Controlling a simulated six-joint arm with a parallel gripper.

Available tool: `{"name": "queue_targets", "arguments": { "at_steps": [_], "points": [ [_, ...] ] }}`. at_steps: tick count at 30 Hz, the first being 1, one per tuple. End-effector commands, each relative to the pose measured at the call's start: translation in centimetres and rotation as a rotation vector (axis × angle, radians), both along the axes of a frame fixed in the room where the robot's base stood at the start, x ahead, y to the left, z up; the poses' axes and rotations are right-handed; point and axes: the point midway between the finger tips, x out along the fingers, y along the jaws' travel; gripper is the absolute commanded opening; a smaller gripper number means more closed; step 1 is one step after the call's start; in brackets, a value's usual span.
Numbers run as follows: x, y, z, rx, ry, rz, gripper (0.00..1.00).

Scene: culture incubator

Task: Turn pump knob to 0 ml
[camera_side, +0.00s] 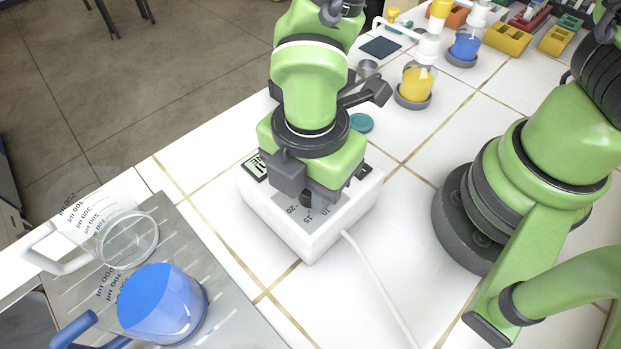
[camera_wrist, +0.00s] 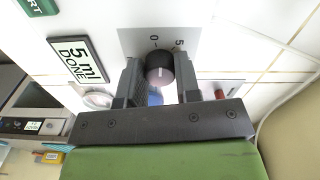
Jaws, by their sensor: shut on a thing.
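The pump (camera_side: 325,238) is a white box with a grey dial plate. In the side view the plate shows marks such as 10, 15 and 20. The dark round knob (camera_wrist: 160,66) has a short pale line on its face; I cannot tell exactly which mark it indicates. The 0 and 5 marks are printed just above the knob in the wrist view. My gripper (camera_wrist: 159,78) is shut on the knob, one finger on each side. In the side view my gripper (camera_side: 304,192) is over the pump and mostly hides the knob.
A cable (camera_side: 378,278) runs from the pump's front. A beaker with blue liquid (camera_side: 160,305) and a clear beaker (camera_side: 128,240) stand on a grey plate at left. Yellow (camera_side: 416,84) and blue (camera_side: 465,47) bottles stand behind.

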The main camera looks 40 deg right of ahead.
Motion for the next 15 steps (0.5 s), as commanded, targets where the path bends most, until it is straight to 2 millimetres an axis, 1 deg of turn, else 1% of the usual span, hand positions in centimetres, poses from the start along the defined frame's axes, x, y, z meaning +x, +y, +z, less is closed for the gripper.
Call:
{"name": "queue_targets", "arguments": {
  "at_steps": [6,15],
  "points": [
    [0.03,0.04,0.05,0.001,-0.002,0.133,0.07],
    [0.03,0.05,0.05,0.001,-0.002,0.226,0.07]
  ]
}}
